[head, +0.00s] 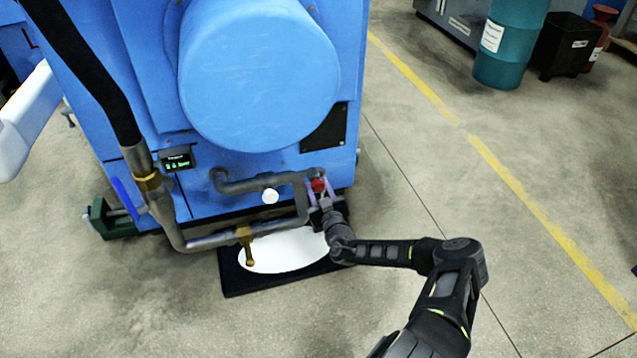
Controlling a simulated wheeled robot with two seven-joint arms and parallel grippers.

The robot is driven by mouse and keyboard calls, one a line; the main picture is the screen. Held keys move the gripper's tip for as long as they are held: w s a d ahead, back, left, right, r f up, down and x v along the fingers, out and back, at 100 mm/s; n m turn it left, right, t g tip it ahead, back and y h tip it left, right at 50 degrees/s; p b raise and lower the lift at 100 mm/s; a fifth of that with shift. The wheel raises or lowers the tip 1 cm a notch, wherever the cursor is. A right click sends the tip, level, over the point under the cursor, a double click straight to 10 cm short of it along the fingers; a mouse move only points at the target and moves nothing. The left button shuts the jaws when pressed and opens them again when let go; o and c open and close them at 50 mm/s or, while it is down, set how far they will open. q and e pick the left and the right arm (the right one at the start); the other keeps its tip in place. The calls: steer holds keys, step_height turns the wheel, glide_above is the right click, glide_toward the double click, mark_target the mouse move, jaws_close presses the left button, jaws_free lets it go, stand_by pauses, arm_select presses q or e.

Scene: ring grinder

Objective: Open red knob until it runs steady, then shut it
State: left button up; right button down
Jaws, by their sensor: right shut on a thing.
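A small red knob (319,185) sits on the pipework at the lower right front of the blue machine (330,60). My right gripper (320,193) reaches it from below right and is shut on it, with purple-tinted fingers on either side of the knob. The gripper and wrist partly hide the valve body behind it. A grey pipe (240,187) runs left from near the knob. My left gripper is not in view.
A blue lever (125,198) and green block (112,220) are at left. A small display (178,162) shows green text. Floor to the right is clear; a teal drum (510,45) stands behind.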

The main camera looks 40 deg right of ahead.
steer(key=n+p, duration=0.2)
steer(key=n, duration=0.1)
steer(key=shift+r+n+p, duration=0.15)
steer(key=shift+n+p, duration=0.25)
steer(key=n+p, duration=0.2)
steer(key=n, duration=0.2)
steer(key=shift+n, duration=0.3)
steer(key=n+p, duration=0.2)
steer(key=n, duration=0.2)
steer(key=n+p, duration=0.2)
steer(key=n, duration=0.3)
steer(key=shift+f, duration=0.2)
steer(key=c, duration=0.9)
jaws_free()
steer(key=shift+s, duration=0.1)
